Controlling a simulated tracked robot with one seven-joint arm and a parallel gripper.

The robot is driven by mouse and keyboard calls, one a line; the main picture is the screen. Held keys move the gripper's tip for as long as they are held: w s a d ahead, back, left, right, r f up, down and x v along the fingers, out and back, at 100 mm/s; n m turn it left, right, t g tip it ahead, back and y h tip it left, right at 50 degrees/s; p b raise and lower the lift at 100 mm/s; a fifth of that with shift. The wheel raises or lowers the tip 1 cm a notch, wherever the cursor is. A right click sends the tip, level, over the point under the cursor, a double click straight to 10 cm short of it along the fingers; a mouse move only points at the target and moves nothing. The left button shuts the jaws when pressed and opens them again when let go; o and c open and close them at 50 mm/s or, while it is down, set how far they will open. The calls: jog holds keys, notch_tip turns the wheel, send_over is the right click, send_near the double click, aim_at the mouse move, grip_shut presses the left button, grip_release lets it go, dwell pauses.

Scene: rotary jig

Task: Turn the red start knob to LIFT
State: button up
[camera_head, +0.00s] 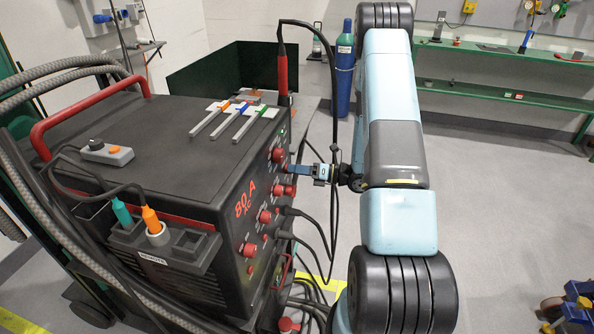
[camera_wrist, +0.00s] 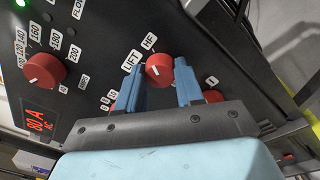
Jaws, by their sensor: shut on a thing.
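The red start knob (camera_head: 283,190) is on the front panel of a black welding machine (camera_head: 180,130). In the wrist view, the red start knob (camera_wrist: 158,66) sits beside the labels LIFT and HF. A white mark shows on its face, left of centre; I cannot tell exactly which label it points to. My gripper (camera_wrist: 158,78) has its two blue fingers on either side of the knob and is shut on it. In the head view my gripper (camera_head: 305,171) reaches the panel from the right, and the contact is small and partly hidden.
Another red knob (camera_wrist: 43,70) with a number scale lies left of the held one, and a further red knob (camera_wrist: 213,96) lies close to the right finger. Black cables (camera_head: 330,215) hang near my gripper. Open floor (camera_head: 500,230) is at the right.

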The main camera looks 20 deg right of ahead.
jog(key=n+h, duration=0.1)
jog(key=n, duration=1)
jog(key=shift+s, duration=0.15)
dwell(0.6)
jog(key=o, duration=1)
jog(key=shift+a+n, duration=0.1)
jog(key=shift+n, duration=0.2)
jog(key=shift+o, duration=0.2)
jog(key=f+v, duration=0.1)
jog(key=v, duration=1.2)
jog(key=shift+s+d+r, duration=0.25)
jog(key=shift+d+r, duration=0.1)
jog(key=shift+r, duration=0.1)
